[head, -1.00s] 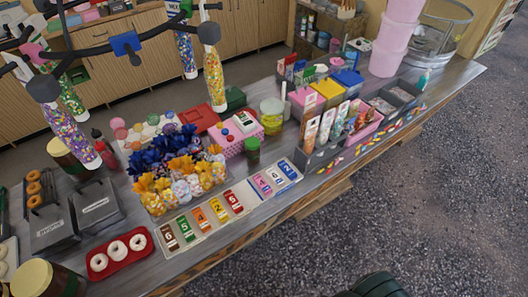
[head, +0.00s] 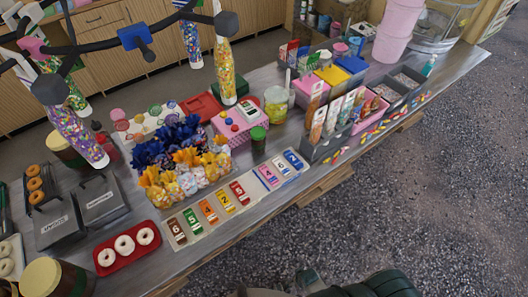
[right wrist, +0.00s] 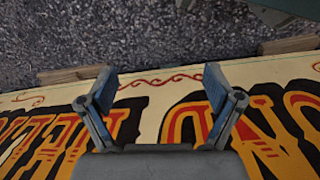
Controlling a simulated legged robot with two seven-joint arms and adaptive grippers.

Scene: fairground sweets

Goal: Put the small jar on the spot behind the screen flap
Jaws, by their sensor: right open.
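A small dark jar with a green lid (head: 258,139) stands upright on the counter, in front of the pink dotted box (head: 240,124) and right of the wrapped sweets. I cannot pick out a screen flap or a spot behind it for certain. My right gripper (right wrist: 160,88) is open and empty in the right wrist view, its two fingers spread in front of a painted lettered board (right wrist: 160,100). No jar shows in that view. My left gripper is not in view.
A row of coloured number cards (head: 209,211) lies along the counter's front edge. A rack of upright packets (head: 335,125) and a larger lime-lidded jar (head: 275,104) stand to the right. Filled hanging tubes (head: 225,70) are over the back. Dark speckled ground (head: 430,190) lies in front.

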